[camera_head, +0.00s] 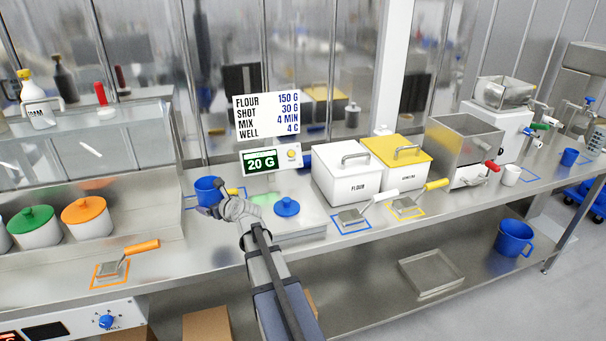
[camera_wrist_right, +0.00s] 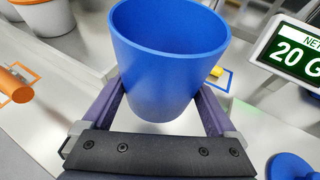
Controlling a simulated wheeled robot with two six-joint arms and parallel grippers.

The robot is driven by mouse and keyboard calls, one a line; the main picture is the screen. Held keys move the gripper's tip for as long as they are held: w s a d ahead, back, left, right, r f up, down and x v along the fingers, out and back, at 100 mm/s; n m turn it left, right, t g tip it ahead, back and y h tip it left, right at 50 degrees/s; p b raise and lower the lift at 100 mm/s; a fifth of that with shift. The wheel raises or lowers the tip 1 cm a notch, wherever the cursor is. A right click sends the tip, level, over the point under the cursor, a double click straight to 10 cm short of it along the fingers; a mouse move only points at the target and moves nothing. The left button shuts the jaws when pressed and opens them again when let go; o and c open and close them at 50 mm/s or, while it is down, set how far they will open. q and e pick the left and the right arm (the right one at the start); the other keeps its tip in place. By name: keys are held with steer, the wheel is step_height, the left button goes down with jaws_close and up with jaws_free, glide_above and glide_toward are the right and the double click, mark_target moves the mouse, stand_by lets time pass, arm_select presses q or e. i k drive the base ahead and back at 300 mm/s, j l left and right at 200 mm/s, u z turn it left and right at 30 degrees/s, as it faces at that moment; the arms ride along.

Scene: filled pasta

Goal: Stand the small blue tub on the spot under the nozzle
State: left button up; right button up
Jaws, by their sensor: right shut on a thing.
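My right gripper (camera_head: 212,208) is shut on a blue tub (camera_head: 208,190), over the counter left of the scale. In the right wrist view the tub (camera_wrist_right: 168,62) is upright between the two fingers (camera_wrist_right: 160,112) and looks empty from outside, though its inside is mostly hidden. Whether its base touches the counter I cannot tell. Another small blue tub (camera_head: 568,157) stands at the far right of the counter, near the white machine (camera_head: 500,128) with its metal hopper. I cannot clearly make out a nozzle or the spot under it. My left gripper is not in view.
The scale (camera_head: 300,222) carries a blue lid-like disc (camera_head: 287,207); its display (camera_head: 261,163) reads 20 G. White flour bin (camera_head: 345,185), yellow-lidded bin (camera_head: 400,160) and a metal hopper (camera_head: 462,140) line the counter. An orange-handled scoop (camera_head: 125,256) lies front left. A blue jug (camera_head: 514,238) stands below.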

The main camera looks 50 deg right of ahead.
mark_target(524, 174)
steer(key=z, duration=3.9)
steer(key=i+z, duration=0.4)
steer(key=i, duration=3.55)
steer(key=i+u, duration=0.4)
steer(key=u, duration=1.75)
steer(key=k+j, duration=0.05)
steer(key=j, duration=0.05)
